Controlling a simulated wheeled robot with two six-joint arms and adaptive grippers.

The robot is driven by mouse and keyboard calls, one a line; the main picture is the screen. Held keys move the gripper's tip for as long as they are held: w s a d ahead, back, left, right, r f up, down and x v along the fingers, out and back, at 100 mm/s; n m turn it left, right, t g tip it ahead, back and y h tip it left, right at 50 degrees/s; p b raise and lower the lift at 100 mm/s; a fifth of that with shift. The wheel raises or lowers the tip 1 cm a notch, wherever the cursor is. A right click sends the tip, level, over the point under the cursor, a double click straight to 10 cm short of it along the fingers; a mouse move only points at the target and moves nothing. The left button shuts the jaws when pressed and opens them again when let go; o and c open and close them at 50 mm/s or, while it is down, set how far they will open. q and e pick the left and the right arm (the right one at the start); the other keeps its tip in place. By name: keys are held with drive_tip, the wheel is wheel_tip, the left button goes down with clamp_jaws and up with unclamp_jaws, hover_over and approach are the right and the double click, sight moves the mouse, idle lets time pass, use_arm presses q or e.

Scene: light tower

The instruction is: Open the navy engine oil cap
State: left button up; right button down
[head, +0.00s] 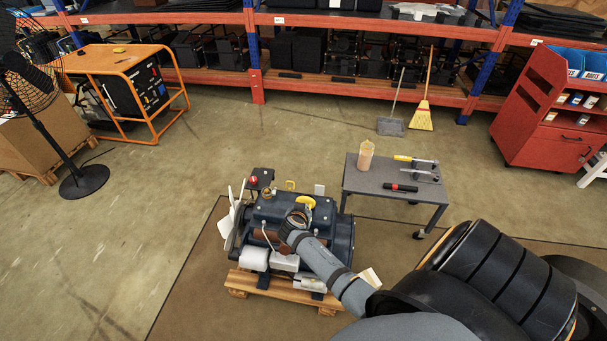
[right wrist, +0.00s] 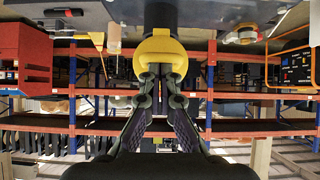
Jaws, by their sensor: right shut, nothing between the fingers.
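The navy engine (head: 270,208) stands on a wooden pallet on the brown mat. A yellow cap (head: 306,202) sits on top of it, just beyond the end of my right arm; no navy-coloured cap can be made out. In the right wrist view a yellow cap (right wrist: 160,55) lies straight ahead of my right gripper (right wrist: 161,72). The fingers are shut with nothing held, and their tips overlap the cap's near edge in the picture. I cannot tell whether they touch it. In the head view my right forearm hides part of the engine. My left gripper is not in view.
A grey work table (head: 385,180) with a beige container (head: 366,155) and hand tools stands right of the engine. A floor fan (head: 83,180) and an orange-framed generator (head: 130,85) are at left. A red cabinet (head: 545,140) is at right. Floor left of the mat is clear.

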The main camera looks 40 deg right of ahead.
sight(304, 199)
drive_tip(key=r, duration=0.1)
drive_tip(key=r+p, duration=0.1)
drive_tip(key=w+d+r+p, duration=0.1)
drive_tip(key=shift+w+r, duration=0.1)
drive_tip(key=shift+r, duration=0.25)
drive_tip(key=s+a+r+b, duration=0.1)
drive_tip(key=s+a+b, duration=0.1)
drive_tip(key=s+a, duration=0.4)
drive_tip(key=shift+s+a+r, duration=0.15)
drive_tip(key=shift+a+r, duration=0.1)
drive_tip(key=shift+a, duration=0.3)
